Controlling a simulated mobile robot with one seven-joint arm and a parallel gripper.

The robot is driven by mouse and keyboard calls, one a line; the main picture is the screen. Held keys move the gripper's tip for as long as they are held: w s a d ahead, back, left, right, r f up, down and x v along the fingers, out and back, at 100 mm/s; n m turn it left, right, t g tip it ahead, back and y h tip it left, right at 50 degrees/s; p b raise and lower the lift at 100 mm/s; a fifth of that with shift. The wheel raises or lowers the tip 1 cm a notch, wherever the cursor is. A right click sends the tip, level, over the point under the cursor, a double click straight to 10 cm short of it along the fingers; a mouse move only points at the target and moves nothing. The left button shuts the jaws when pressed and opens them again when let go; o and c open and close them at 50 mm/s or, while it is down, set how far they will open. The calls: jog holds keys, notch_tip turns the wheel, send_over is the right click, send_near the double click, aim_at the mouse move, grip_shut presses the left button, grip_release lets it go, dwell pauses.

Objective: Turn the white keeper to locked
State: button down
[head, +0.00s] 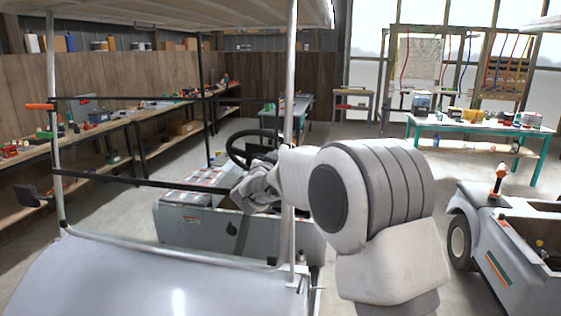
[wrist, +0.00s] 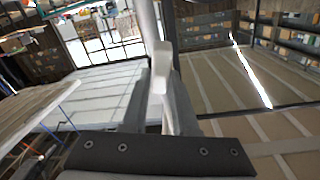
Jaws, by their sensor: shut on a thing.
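In the wrist view, a slim white piece, which looks like the white keeper (wrist: 161,76), lies between the two grey fingers of my gripper (wrist: 160,88). The fingers are shut on it. It sits beside a pale upright post (wrist: 147,22) of the cart roof frame. Whether the keeper is turned to locked cannot be told. In the head view, my arm reaches to the right roof post (head: 292,70), and my fingers and the keeper cannot be made out there.
The cart's roof (head: 170,10) hangs overhead. A steering wheel (head: 250,148) is behind the frame. Another cart (head: 500,240) stands at right. Benches line the walls; open floor lies between.

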jog(key=shift+w+a+r+m+g+h, duration=0.1)
jog(key=shift+a+r+m+g+h, duration=0.25)
jog(key=shift+m, duration=2.3)
jog(key=shift+w+r+m+g+h, duration=0.2)
jog(key=shift+m+g, duration=0.4)
jog(key=shift+m, duration=2.1)
jog(key=shift+s+a+r+m+g+h, duration=0.15)
jog(key=shift+m+g+h, duration=0.25)
jog(key=shift+m, duration=2.25)
jog(key=shift+w, duration=0.1)
jog(key=c, duration=0.7)
grip_release()
jog(key=shift+a+r, duration=0.1)
jog(key=b+v, duration=0.1)
jog(key=v, duration=1.6)
jog(key=shift+s+r+b, duration=0.2)
jog(key=shift+b, duration=0.1)
jog(key=shift+r, duration=0.1)
